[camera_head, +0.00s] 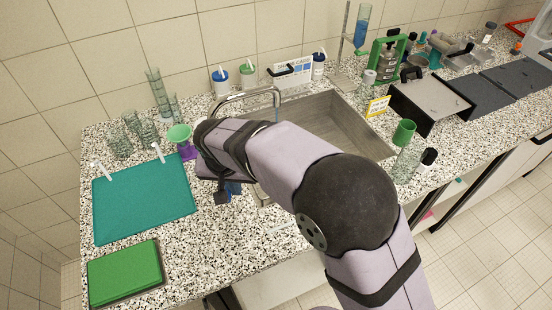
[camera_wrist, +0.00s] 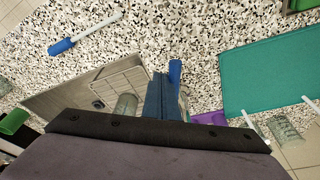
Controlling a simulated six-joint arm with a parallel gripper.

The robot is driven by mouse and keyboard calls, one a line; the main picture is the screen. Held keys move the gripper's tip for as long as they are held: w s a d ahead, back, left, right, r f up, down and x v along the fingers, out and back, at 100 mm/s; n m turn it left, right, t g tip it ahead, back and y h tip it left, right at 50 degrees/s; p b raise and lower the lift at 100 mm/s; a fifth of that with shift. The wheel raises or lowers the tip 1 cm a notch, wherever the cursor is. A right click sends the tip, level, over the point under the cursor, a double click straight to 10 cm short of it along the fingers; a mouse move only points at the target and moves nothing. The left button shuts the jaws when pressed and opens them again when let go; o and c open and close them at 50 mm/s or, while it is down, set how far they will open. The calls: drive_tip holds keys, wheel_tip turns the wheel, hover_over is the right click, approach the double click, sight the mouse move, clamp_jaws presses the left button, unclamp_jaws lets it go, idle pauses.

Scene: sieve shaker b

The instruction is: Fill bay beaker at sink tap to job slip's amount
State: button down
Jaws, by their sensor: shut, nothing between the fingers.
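My gripper (camera_head: 230,190) is shut and empty, low over the counter at the sink's left front, partly hidden by my arm. Its blue fingers also show together in the wrist view (camera_wrist: 160,92). The curved metal sink tap (camera_head: 245,93) arches over the steel sink (camera_head: 338,118). A clear glass vessel (camera_wrist: 125,105) shows in the wrist view against the sink; I cannot tell whether it is the bay beaker. Several clear glass vessels (camera_head: 120,143) stand at the back left. A yellow-edged card (camera_head: 377,106) stands right of the sink, its writing too small to read.
A teal mat (camera_head: 140,205) and green pad (camera_head: 125,272) lie on the left counter. A purple stand with a green funnel (camera_head: 180,134) is close beside my arm. Green and glass containers (camera_head: 404,132) stand right of the sink. A blue-handled tool (camera_wrist: 62,46) lies on the counter.

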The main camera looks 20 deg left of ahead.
drive_tip(key=shift+a, duration=0.1)
drive_tip(key=shift+s+a, duration=0.2)
drive_tip(key=shift+a, duration=0.2)
drive_tip(key=shift+r+p, duration=1.7)
drive_tip(key=shift+r, duration=0.6)
drive_tip(key=s+a+p, duration=0.1)
drive_tip(key=a+p, duration=0.2)
drive_tip(key=a, duration=0.3)
drive_tip(key=shift+a, duration=0.15)
drive_tip(key=shift+f, duration=0.15)
wheel_tip(320, 180, down, 4)
drive_tip(key=b, duration=0.3)
drive_tip(key=shift+f, duration=0.2)
